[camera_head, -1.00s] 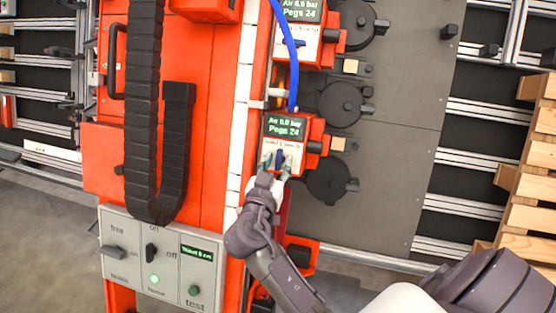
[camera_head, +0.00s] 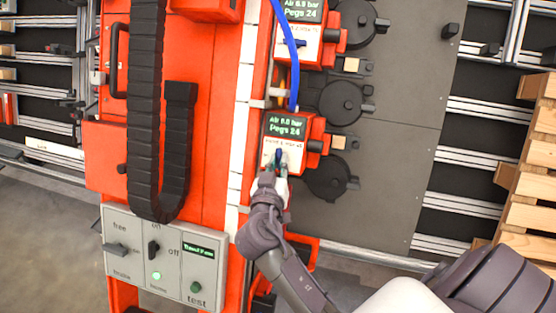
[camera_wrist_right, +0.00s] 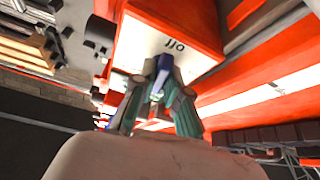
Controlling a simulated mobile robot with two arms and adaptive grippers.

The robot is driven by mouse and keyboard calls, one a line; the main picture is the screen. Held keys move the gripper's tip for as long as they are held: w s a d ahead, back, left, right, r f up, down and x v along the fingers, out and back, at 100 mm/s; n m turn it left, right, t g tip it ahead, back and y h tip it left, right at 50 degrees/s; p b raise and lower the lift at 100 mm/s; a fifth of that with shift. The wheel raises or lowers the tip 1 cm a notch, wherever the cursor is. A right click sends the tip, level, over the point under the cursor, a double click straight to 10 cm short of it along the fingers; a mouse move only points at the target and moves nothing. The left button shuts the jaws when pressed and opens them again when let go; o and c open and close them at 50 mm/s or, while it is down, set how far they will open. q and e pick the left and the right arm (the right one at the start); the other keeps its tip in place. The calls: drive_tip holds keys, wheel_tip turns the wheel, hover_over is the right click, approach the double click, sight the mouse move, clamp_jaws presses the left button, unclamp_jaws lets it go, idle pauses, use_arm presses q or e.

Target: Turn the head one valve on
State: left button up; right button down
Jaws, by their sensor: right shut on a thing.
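The lower nail head's red box carries a small screen (camera_head: 285,126) reading "Pegs 24" and an air value I read as 0.0 bar, though it is small. Below the screen, on a pale plate, is a blue valve lever (camera_head: 279,154), pointing roughly up and down. My right gripper (camera_head: 277,165) is shut on this lever from below. In the right wrist view, the blue lever (camera_wrist_right: 163,72) stands between the greenish fingertips (camera_wrist_right: 160,96), under the word "off" on the plate. The fingers cover part of the lever. My left gripper is out of view.
A similar upper box has its own lever (camera_head: 294,42), lying nearly sideways. A blue hose (camera_head: 287,35) runs down between the boxes. A grey control panel (camera_head: 180,285) with switches sits at lower left. Black round parts (camera_head: 341,102) and wooden slats (camera_head: 530,217) are to the right.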

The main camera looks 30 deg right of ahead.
drive_tip(key=shift+r+n+y+p, duration=0.2)
drive_tip(key=shift+n+y+p, duration=0.15)
drive_tip(key=shift+n, duration=0.35)
drive_tip(key=n+y+p, duration=0.2)
drive_tip(key=n+p, duration=0.3)
drive_tip(key=p, duration=0.1)
drive_tip(key=n+y+p, duration=0.2)
drive_tip(key=n+p, duration=0.3)
drive_tip(key=p, duration=0.2)
drive_tip(key=r+n+y+p, duration=0.1)
drive_tip(key=n+y+p, duration=0.2)
drive_tip(key=n+p, duration=0.2)
drive_tip(key=shift+d+p, duration=0.35)
drive_tip(key=shift+p, duration=0.75)
drive_tip(key=shift+f+n+y+p, duration=0.25)
drive_tip(key=shift+n+y+p, duration=0.2)
drive_tip(key=shift+n+p, duration=0.6)
drive_tip(key=shift+f+g, duration=0.1)
drive_tip(key=shift+g, duration=0.2)
drive_tip(key=c, duration=1.2)
unclamp_jaws()
drive_tip(key=v, duration=1.2)
drive_tip(key=shift+a, duration=0.1)
